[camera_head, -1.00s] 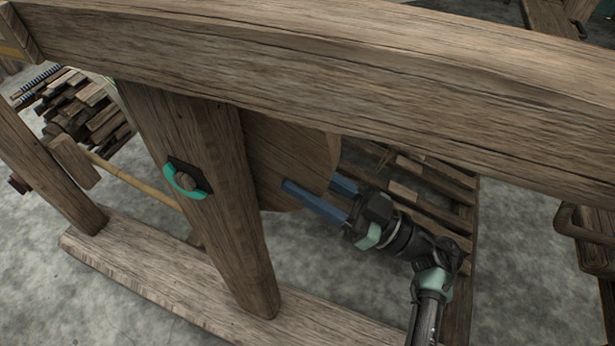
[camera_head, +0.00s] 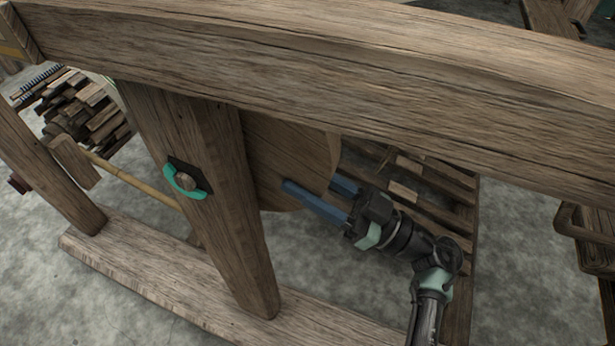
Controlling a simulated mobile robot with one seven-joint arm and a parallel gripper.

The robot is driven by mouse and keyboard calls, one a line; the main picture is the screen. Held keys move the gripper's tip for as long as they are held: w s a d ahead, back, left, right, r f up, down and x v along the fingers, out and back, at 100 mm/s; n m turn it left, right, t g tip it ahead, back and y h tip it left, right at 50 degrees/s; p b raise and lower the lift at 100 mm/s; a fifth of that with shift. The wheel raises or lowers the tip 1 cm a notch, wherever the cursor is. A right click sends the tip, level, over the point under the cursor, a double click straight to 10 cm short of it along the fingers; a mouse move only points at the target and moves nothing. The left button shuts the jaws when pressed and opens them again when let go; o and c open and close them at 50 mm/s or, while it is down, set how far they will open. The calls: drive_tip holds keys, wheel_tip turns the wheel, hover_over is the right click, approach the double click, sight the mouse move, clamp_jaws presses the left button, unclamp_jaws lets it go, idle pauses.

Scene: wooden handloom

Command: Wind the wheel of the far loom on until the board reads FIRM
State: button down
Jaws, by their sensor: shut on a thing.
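The wooden wheel (camera_head: 285,150) shows as a flat brown disc, partly hidden by the loom's upright post (camera_head: 205,165) and the thick top beam (camera_head: 330,75). My gripper (camera_head: 311,185) reaches in from the right, with its blue fingers at the wheel's lower right edge. One finger lies across the near face and the other is at the far side, so it is shut on the wheel's rim. A black plate with a teal curved piece (camera_head: 185,193) and a round brown end sits on the post. The board and its reading are not in view.
A wooden foot rail (camera_head: 150,280) runs along the floor below the post. A pile of wood pieces (camera_head: 90,110) lies at the left. A slatted wooden pallet (camera_head: 455,205) lies behind my arm. Bare concrete floor (camera_head: 530,270) shows at the lower right.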

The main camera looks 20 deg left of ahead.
sight(333, 172)
drive_tip(key=shift+r, duration=0.1)
drive_tip(key=p, duration=0.2)
drive_tip(key=r+h+p, duration=0.1)
drive_tip(key=shift+d+r+p, duration=0.25)
drive_tip(key=shift+p, duration=0.15)
drive_tip(key=r+h+p, duration=0.1)
drive_tip(key=p, duration=0.2)
drive_tip(key=r+h+p, duration=0.1)
drive_tip(key=p, duration=0.3)
drive_tip(key=shift+d+r, duration=0.1)
drive_tip(key=shift+d, duration=0.2)
drive_tip(key=shift+r+h+p, duration=0.1)
drive_tip(key=shift+h+p, duration=0.2)
drive_tip(key=shift+p, duration=0.75)
drive_tip(key=shift+c, duration=2.1)
unclamp_jaws()
drive_tip(key=shift+d, duration=0.1)
